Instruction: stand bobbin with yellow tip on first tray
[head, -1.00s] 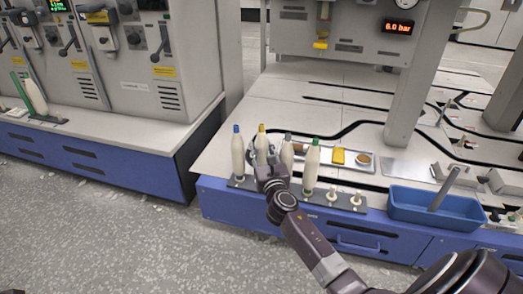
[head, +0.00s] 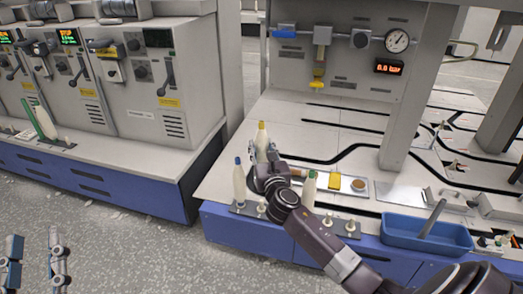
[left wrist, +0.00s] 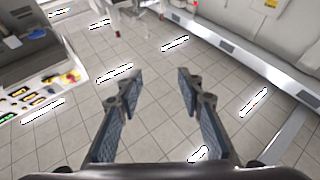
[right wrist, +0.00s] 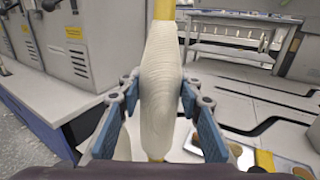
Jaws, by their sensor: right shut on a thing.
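The bobbin with the yellow tip (head: 263,138) is upright, held by my right gripper (head: 264,168) above a dark peg tray (head: 344,232). In the right wrist view the cream bobbin (right wrist: 161,85) is between the fingers, with yellow at its top and bottom ends. On the peg tray stand a blue-tipped bobbin (head: 239,187) and a green-tipped bobbin (head: 309,190); an empty peg (head: 262,206) shows between them. The grey-tipped bobbin is hidden behind my gripper and arm. My left gripper (head: 34,250) is open and empty over the floor; it also shows in the left wrist view (left wrist: 157,80).
A gap of floor separates the two machines. A blue bin (head: 425,234), a metal tray with a yellow block (head: 335,180) and an upright post (head: 408,100) stand to the right.

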